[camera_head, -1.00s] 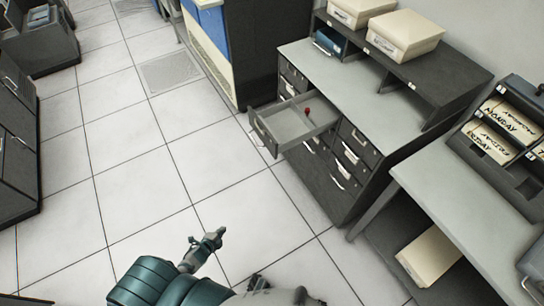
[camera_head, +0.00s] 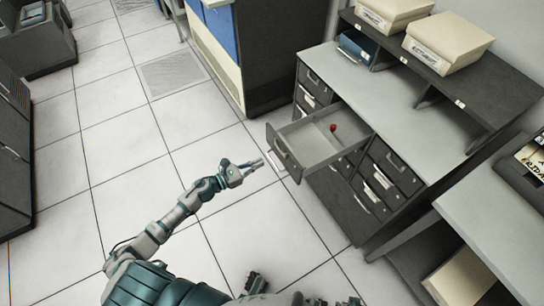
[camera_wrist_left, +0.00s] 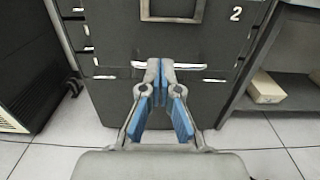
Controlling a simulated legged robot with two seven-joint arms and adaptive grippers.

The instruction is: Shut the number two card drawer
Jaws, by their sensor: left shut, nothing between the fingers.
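The number two card drawer (camera_head: 284,152) is pulled out from the grey cabinet, its open top showing a light interior. Its dark front, with a white "2" and a label frame (camera_wrist_left: 172,10), fills the upper middle of the left wrist view. My left gripper (camera_head: 260,163) is in front of the drawer front, on its left in the head view. Its blue-padded fingers (camera_wrist_left: 160,66) are shut and empty, pointing at the front. I cannot tell whether they touch it.
A small red object (camera_head: 333,127) is in the open drawer. Cream boxes (camera_head: 448,43) stand on the cabinet's upper shelf. A grey desk (camera_head: 490,225) is to the right. A blue and dark machine (camera_head: 270,50) stands behind. Tiled floor left of the drawer is clear.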

